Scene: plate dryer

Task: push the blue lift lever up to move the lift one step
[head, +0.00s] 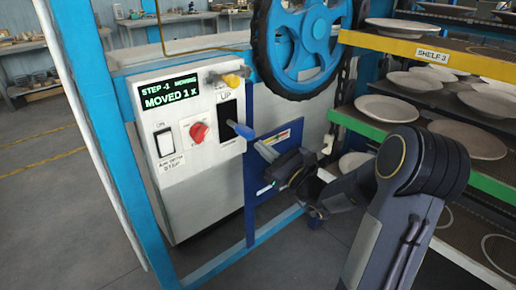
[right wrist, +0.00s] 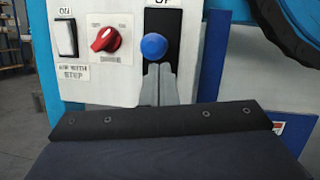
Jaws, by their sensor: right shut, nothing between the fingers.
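The blue lift lever (head: 240,130) sticks out of a black slot under the label "UP" on the white control box (head: 200,205). Its round blue knob (right wrist: 154,46) shows in the right wrist view, end on. My right gripper (head: 262,150) is shut and empty, just below and to the right of the lever in the head view. In the right wrist view its closed fingertips (right wrist: 159,72) point at the panel just under the knob. I cannot tell whether they touch it. The display (head: 168,94) reads "STEP -1" and "MOVED 1 x". My left gripper is not in view.
A red dial (head: 199,132), a white rocker switch (head: 164,142) and a yellow knob (head: 232,80) are on the box. A large blue wheel (head: 306,28) is above. Shelves with plates (head: 387,108) stand at right. A blue post (head: 95,110) stands at left.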

